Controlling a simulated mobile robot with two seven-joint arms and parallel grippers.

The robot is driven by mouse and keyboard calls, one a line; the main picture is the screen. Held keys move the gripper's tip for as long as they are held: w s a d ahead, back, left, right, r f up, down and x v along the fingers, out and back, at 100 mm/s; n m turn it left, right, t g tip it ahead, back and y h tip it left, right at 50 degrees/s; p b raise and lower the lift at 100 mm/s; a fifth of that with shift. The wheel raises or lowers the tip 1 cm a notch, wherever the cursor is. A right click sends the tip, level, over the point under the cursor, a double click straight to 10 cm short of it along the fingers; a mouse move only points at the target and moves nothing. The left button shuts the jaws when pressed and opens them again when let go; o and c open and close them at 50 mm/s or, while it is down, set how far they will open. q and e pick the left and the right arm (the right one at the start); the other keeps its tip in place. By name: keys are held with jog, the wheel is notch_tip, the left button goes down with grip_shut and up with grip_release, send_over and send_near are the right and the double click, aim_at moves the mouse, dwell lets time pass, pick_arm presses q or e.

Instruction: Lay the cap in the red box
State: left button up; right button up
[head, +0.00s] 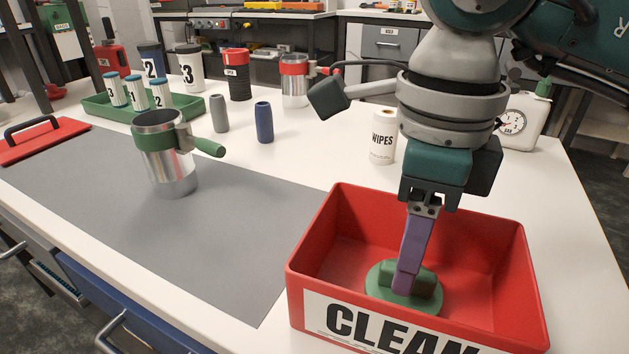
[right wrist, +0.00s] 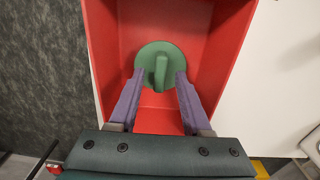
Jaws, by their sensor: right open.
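The green cap (head: 425,296), a round disc with a raised grip bar, lies on the floor of the red box (head: 341,224) marked "CLEAN". In the right wrist view the cap (right wrist: 174,62) lies flat inside the red box (right wrist: 106,62). My right gripper (head: 405,285) is inside the box, its purple fingers reaching down to the cap. In the right wrist view my right gripper (right wrist: 160,78) is open, with one finger on each side of the grip bar and a gap to it. My left gripper is not in view.
A steel vessel (head: 170,160) with a green handle stands on the grey mat (head: 233,238), left of the box. A wipes canister (head: 383,137) and a white jug with a gauge (head: 525,118) stand behind the box. A green tray (head: 103,110) holds several small bottles.

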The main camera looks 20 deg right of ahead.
notch_tip(320, 180, up, 10)
jog(key=p, duration=0.1)
jog(key=shift+r, duration=0.2)
dwell(1.0)
